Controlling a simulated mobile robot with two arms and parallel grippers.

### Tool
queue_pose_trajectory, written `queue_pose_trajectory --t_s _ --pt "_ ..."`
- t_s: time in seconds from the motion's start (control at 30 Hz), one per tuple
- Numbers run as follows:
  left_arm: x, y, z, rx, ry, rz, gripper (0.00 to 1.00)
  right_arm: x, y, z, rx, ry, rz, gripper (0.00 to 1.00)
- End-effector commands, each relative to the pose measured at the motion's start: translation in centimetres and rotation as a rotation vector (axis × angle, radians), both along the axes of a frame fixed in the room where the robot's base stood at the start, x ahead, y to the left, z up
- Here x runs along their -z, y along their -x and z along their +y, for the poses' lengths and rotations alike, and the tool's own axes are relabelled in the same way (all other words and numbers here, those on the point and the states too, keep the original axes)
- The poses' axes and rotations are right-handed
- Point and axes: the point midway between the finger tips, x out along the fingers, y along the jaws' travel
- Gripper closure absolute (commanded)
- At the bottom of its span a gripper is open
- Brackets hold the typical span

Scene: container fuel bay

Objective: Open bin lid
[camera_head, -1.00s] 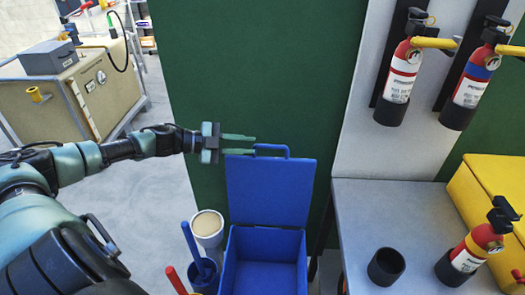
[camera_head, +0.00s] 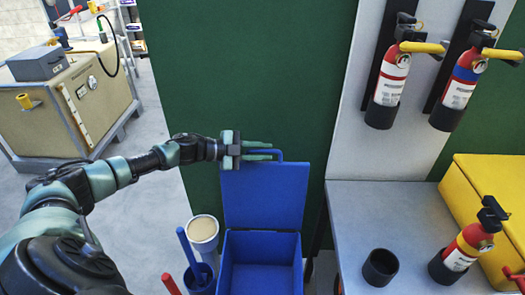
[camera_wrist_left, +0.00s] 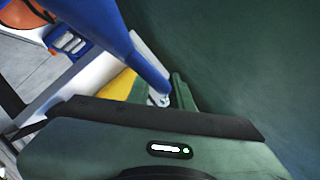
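The blue bin (camera_head: 228,262) stands on the floor at the lower middle of the head view, its top open. Its blue lid (camera_head: 264,196) stands upright at the back, with a loop handle (camera_head: 281,156) on the top edge. My left gripper (camera_head: 268,150) is at this handle, its green fingers pointing right and overlapping part of it. In the left wrist view, a blue bar (camera_wrist_left: 150,65) reaches down to the green fingers (camera_wrist_left: 164,92). I cannot tell whether they grip it. My right gripper is not in view.
A white container (camera_head: 203,229) and a blue holder with a blue handle (camera_head: 190,255) stand left of the bin. A grey table (camera_head: 350,215) with a black cup (camera_head: 380,267) and fire extinguisher (camera_head: 460,252) is at right. A green wall (camera_head: 245,70) is close behind.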

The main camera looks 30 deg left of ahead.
Motion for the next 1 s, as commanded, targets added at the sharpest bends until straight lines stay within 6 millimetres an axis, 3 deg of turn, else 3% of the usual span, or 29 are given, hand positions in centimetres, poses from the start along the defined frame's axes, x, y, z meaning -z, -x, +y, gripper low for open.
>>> queue_pose_trajectory --t_s 0.03,0.13,1.0 --pt "0.00 0.01 0.02 0.000 0.000 0.000 0.78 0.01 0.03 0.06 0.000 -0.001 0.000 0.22" --pt "-0.01 0.02 0.02 0.000 0.000 0.000 1.00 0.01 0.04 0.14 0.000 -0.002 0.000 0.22" --pt "-0.03 0.04 0.00 0.000 0.001 0.000 1.00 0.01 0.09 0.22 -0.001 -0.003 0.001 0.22"
